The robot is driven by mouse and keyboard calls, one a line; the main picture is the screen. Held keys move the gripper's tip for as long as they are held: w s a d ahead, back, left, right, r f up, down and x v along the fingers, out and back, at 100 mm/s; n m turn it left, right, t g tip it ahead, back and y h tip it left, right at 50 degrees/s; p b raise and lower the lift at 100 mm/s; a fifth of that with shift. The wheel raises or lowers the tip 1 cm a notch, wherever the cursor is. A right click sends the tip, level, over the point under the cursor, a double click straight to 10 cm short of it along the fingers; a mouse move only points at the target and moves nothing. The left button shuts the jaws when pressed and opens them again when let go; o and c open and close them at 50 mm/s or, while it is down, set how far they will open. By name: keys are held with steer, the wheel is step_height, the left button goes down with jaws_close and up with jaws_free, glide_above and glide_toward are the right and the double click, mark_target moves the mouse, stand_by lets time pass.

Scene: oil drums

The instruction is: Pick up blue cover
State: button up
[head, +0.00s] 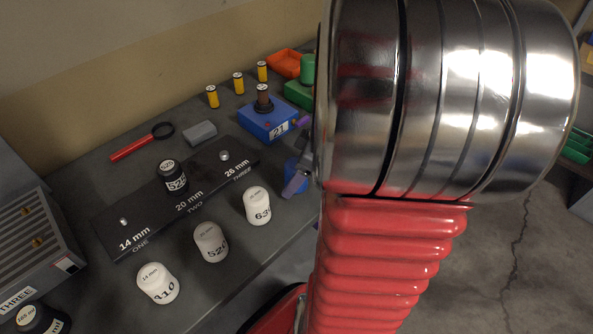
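A blue piece (291,165) shows at the table's right part, just left of my arm. It may be the blue cover, but most of it is hidden behind my arm. A blue box (262,128) marked 21 stands farther back, with a dark brown cylinder (264,100) upright on it. My gripper (297,182) is mostly hidden behind my own large metal joint. Only a grey finger-like part shows, beside or over the blue piece. I cannot tell whether it touches the piece or whether the gripper is open.
A black rack (140,232) holds one black bottle (172,176). White bottles (211,242) stand in front of it. A grey machine (30,240) is at left.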

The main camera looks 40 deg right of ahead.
steer(key=shift+c, duration=0.7)
steer(key=c, duration=1.2)
steer(key=shift+r, duration=0.1)
step_height(320, 180, up, 10)
steer(key=shift+f, duration=0.1)
